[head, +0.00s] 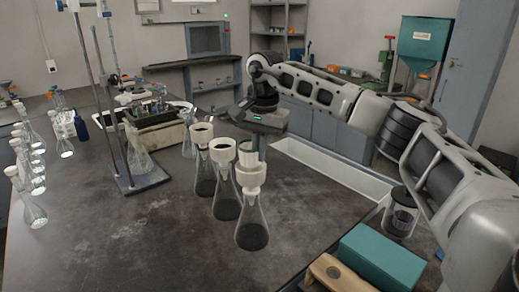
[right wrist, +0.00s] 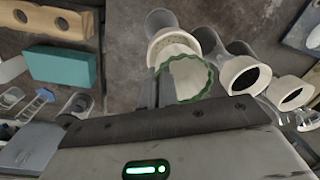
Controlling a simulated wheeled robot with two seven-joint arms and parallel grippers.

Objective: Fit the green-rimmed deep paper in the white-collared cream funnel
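The deep paper (head: 247,158) is a pale cup with a green rim. In the right wrist view the paper (right wrist: 187,82) shows its wavy green rim and pale inside. My right gripper (head: 261,147) is shut on its side and holds it upright over the front flask. The cream funnel (head: 251,178) sits in that flask's neck, directly below the paper. In the right wrist view the funnel (right wrist: 172,47) shows a perforated plate, partly covered by the paper. How far the paper's bottom is from the funnel is hard to tell. My left gripper is not in view.
Two more flasks with white funnels, a middle one (head: 222,150) and a rear one (head: 202,134), stand close behind the front flask. A teal box (head: 382,257) and a wooden block (head: 335,273) lie at the front right. The bench front left is clear.

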